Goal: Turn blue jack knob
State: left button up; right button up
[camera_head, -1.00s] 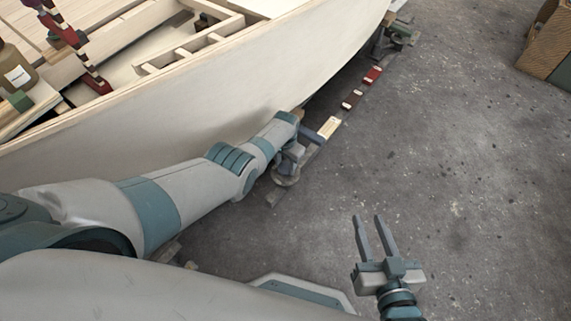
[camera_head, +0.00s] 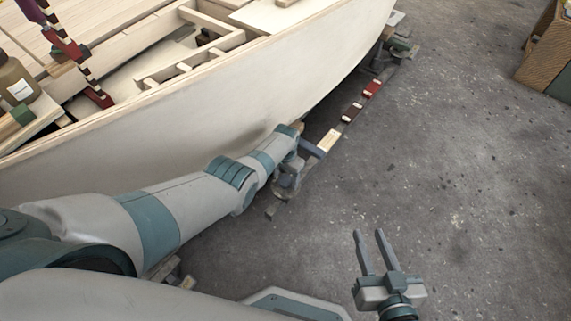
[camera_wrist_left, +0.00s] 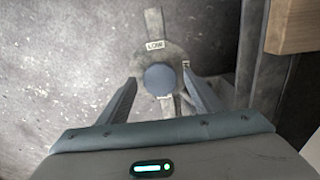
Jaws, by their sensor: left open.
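The blue jack knob (camera_wrist_left: 160,79) is a round blue-grey cap in the left wrist view, seen from above. A grey plate with a printed label (camera_wrist_left: 155,45) lies behind it, with another small label at its near edge. My left gripper (camera_wrist_left: 160,82) is open, with one finger on each side of the knob; I cannot tell whether they touch it. In the head view, my left gripper (camera_head: 290,170) is low beside the hull, and the knob cannot be made out there. My right gripper (camera_head: 368,232) is open and empty above the bare floor.
The pale plywood hull (camera_head: 230,100) stands close to my left arm. A light block (camera_head: 328,140), a dark one and a red one (camera_head: 372,88) lie in a row by it. A wooden crate (camera_head: 550,60) is at the upper right. The floor between is clear.

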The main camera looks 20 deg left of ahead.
aim_at(286, 180)
pick_arm(q)
notch_tip(286, 180, up, 3)
jog(key=shift+p, duration=1.15)
notch_tip(286, 180, up, 14)
jog(key=p, duration=0.7)
jog(key=shift+r, duration=0.15)
pick_arm(e)
jog(key=s+d+f+g+h, duration=0.5)
jog(key=s+d+f+g, duration=0.3)
jog(key=s+d+g, duration=0.2)
jog(key=shift+s+d+m, duration=0.25)
jog(key=shift+d+m, duration=0.15)
jog(key=shift+d, duration=0.5)
pick_arm(q)
jog(key=shift+s, duration=0.1)
pick_arm(e)
jog(key=shift+f, duration=0.15)
